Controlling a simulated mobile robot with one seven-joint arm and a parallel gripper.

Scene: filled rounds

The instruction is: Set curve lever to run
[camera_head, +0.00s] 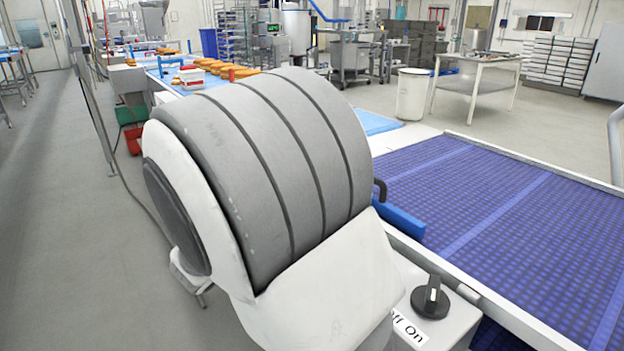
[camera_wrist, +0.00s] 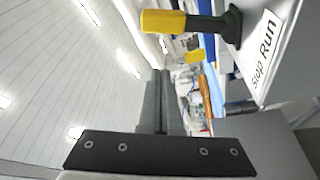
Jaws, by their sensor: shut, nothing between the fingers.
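In the wrist view a lever with a yellow grip (camera_wrist: 163,21) and a dark shaft juts leftward from a dark pivot (camera_wrist: 232,24) at the top. Beside it on a pale panel is a label reading Stop Run (camera_wrist: 265,48), with Run at its upper end. The lever sits near the Run end, though its exact setting is hard to tell. My gripper (camera_wrist: 158,75) is shut and empty, below the yellow grip in the picture and apart from it. In the head view neither the lever nor my gripper can be made out.
In the head view a black Off On knob (camera_head: 431,298) sits on a pale box at lower right. A blue conveyor belt (camera_head: 500,215) runs along the right. Orange products (camera_head: 215,68) lie on a farther belt. Open floor (camera_head: 60,220) spans the left.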

